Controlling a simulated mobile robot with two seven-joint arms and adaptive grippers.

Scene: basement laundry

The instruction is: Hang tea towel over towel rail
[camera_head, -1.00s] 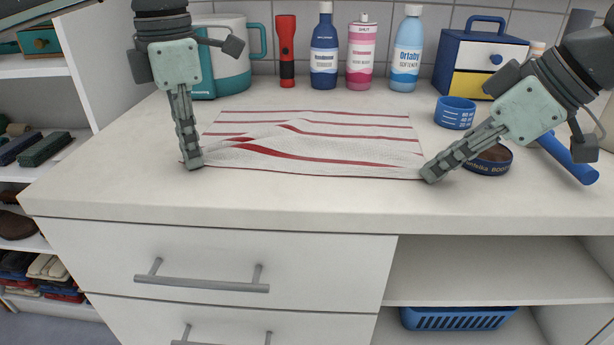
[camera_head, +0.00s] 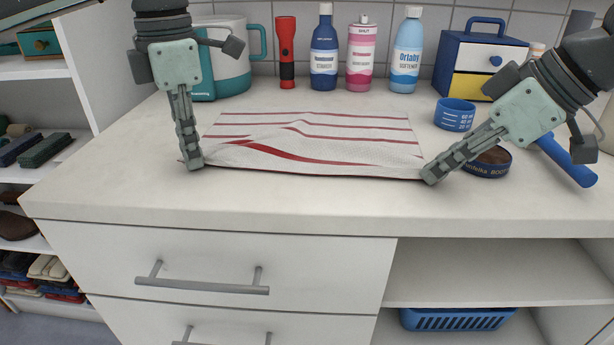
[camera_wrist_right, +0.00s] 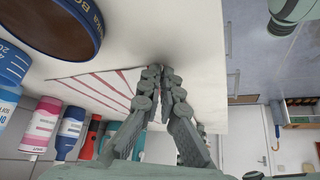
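The tea towel (camera_head: 318,128), white with red stripes, lies spread on the countertop with a raised ripple along its front part. My left gripper (camera_head: 194,164) points down at its front left corner, with the fingers closed together on the cloth. My right gripper (camera_head: 430,177) reaches in from the right to the front right corner. In the right wrist view its fingers (camera_wrist_right: 166,78) are nearly together at the towel's (camera_wrist_right: 108,88) corner, and the pinched bit of cloth is hidden. I do not see a towel rail in these views.
A blue measuring cup (camera_head: 455,113) and a round tin (camera_head: 488,162) stand close by my right gripper. A jug (camera_head: 226,62), a red torch (camera_head: 286,52), several bottles (camera_head: 324,50) and a small drawer box (camera_head: 478,60) line the back. The counter's front strip (camera_head: 300,200) is clear.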

